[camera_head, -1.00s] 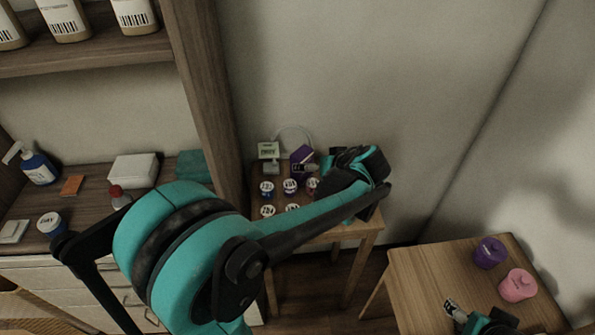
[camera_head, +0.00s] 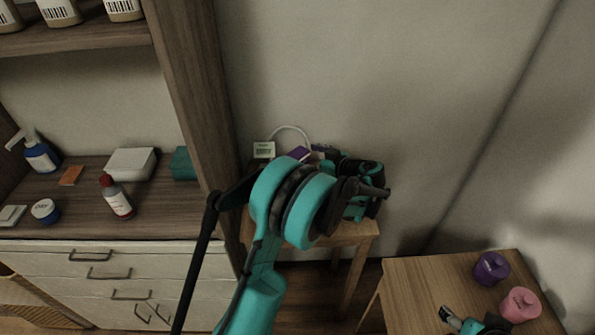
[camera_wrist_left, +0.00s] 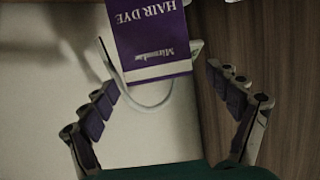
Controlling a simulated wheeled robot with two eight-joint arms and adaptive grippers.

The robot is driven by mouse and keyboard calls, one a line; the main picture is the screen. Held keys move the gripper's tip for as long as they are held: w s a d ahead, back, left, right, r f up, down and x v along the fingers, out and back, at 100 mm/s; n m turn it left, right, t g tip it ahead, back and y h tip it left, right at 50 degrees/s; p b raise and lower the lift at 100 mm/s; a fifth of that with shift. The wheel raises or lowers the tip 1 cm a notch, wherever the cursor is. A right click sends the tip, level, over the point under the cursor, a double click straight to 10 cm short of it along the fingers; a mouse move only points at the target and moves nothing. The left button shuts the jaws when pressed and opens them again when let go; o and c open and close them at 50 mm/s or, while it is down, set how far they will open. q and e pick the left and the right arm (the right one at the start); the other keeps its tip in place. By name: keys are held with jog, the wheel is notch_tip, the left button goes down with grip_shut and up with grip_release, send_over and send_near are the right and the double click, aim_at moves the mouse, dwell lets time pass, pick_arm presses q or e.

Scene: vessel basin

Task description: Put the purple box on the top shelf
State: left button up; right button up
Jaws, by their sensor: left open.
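The purple box (camera_head: 300,153) stands at the back of a small wooden side table, partly hidden behind my left arm. In the left wrist view it is a purple and white hair dye box (camera_wrist_left: 152,42) at the top. My left gripper (camera_head: 322,153) is close to its right side in the head view. In the wrist view its open fingers (camera_wrist_left: 162,85) spread to either side, with the box between and ahead of them; no grip shows. My right gripper (camera_head: 452,318) is at the bottom right, too small to read. The shelf (camera_head: 85,35) at upper left holds white bottles.
A wooden upright (camera_head: 188,85) stands between the shelf unit and the side table. The counter holds a red-capped bottle (camera_head: 116,198), a pump bottle (camera_head: 40,155) and a white box (camera_head: 131,163). Purple (camera_head: 490,268) and pink (camera_head: 520,304) jars stand on the right table.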

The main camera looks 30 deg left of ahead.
pick_arm(q)
jog(key=x, duration=0.3)
jog(key=shift+d, duration=0.15)
jog(key=shift+c, duration=0.9)
jog(key=c, duration=1.7)
